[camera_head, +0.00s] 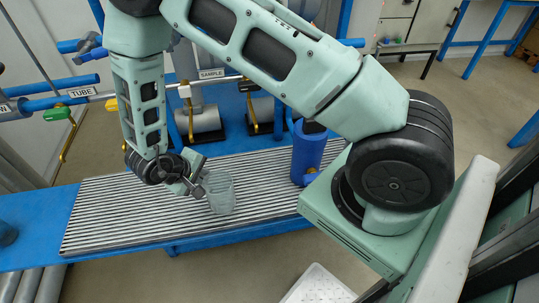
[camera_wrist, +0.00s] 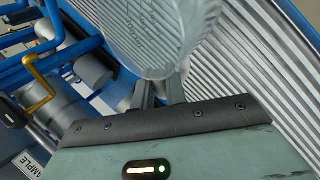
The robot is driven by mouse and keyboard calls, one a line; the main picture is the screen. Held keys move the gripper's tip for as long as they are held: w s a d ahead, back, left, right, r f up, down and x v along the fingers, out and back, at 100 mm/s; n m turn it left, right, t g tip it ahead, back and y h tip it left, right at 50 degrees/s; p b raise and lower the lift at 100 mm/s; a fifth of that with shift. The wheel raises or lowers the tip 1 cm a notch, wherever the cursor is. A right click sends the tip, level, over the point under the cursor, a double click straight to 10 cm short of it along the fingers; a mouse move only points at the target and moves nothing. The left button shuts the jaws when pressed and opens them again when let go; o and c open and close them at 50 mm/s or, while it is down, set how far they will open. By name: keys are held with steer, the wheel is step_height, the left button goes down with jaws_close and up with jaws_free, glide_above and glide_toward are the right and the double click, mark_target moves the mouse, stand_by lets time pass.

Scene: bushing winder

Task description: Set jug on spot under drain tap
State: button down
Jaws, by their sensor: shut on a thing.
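A clear ribbed jug (camera_head: 220,192) is at the end of my gripper (camera_head: 194,184), over the slatted grate, roughly upright. I cannot tell whether its base touches the slats. My gripper is shut on the jug's left side. In the wrist view the jug (camera_wrist: 152,36) fills the top middle, just beyond the fingers (camera_wrist: 160,92). No tap with a readable drain label shows, and I cannot pick out a marked spot. A tap pipe labelled SAMPLE (camera_head: 211,74) and one labelled TUBE (camera_head: 80,92) stand behind the grate.
The slatted grate (camera_head: 120,215) lies in a blue bench frame (camera_head: 30,255). A blue cylinder (camera_head: 308,152) stands on its right end. Yellow down-pipes (camera_head: 250,108) and grey cylinders (camera_head: 200,120) are at the back. The grate's left part is clear.

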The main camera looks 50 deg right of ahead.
steer(key=shift+w+d+f+p, duration=0.15)
steer(key=shift+w+d+f, duration=0.45)
steer(key=shift+d, duration=2.45)
steer(key=shift+w+d+f+p, duration=0.1)
steer(key=shift+w+d+f, duration=0.45)
steer(key=shift+d, duration=2.5)
steer(key=shift+w+d+f+p, duration=0.15)
steer(key=shift+w+d+f, duration=0.45)
steer(key=shift+d, duration=2.45)
steer(key=shift+f, duration=0.15)
steer(key=c, duration=1.4)
jaws_free()
steer(key=shift+c, duration=0.2)
